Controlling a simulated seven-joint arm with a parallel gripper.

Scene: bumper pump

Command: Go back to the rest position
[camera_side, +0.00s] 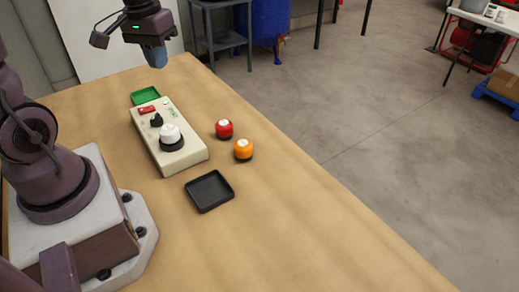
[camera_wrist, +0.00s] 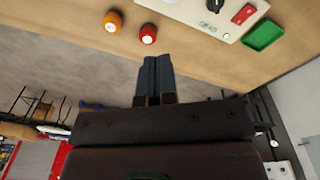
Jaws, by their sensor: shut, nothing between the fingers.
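My gripper (camera_side: 154,56) is shut and empty, raised above the far end of the wooden table in the side view. In the wrist view its two fingers (camera_wrist: 156,78) are together with nothing between them. Below and nearer in the side view is a cream control box (camera_side: 185,154) with a white-topped button (camera_side: 170,133), a black knob (camera_side: 156,119) and a red switch (camera_side: 147,109). The gripper is apart from the box and touches nothing visible. In the wrist view the box (camera_wrist: 232,12) is only partly in frame.
A green tray (camera_side: 144,96) lies beyond the box. A red button (camera_side: 224,129) and an orange button (camera_side: 243,149) stand right of it. A black tray (camera_side: 210,191) lies nearer. The table's (camera_side: 290,230) near right part is clear.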

